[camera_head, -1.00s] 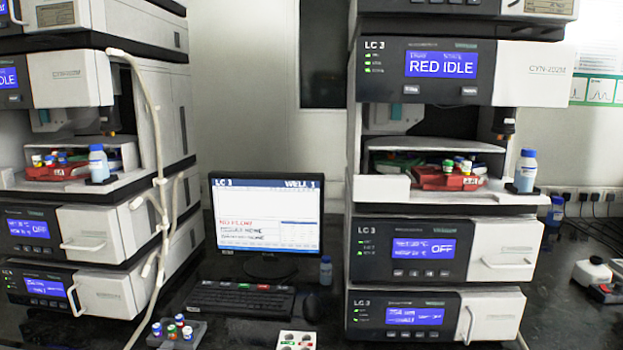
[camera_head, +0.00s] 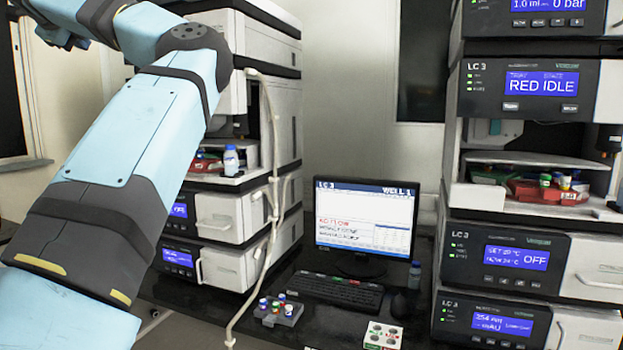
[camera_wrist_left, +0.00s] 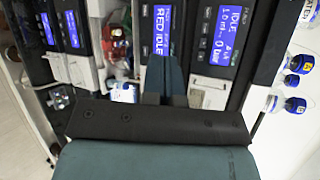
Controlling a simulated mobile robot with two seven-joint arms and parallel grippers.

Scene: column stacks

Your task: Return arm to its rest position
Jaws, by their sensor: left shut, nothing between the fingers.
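My left arm, pale blue with dark joints, crosses the left side of the head view; its gripper lies outside that picture. In the left wrist view my left gripper (camera_wrist_left: 165,68) shows as dark teal fingers, shut and empty. Behind the fingers, that view shows a column stack turned sideways, with a blue display (camera_wrist_left: 156,27) reading RED IDLE. A white-labelled bottle (camera_wrist_left: 124,92) shows just left of the fingers; I cannot tell its distance from them. My right gripper is in neither view.
The left column stack (camera_head: 265,130) stands partly behind my arm, the right stack (camera_head: 505,240) at the right edge. Between them are a monitor (camera_head: 363,222), a keyboard (camera_head: 338,291), a vial rack (camera_head: 279,314) and a small white block (camera_head: 383,334). A pale hose (camera_head: 268,200) hangs beside the left stack.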

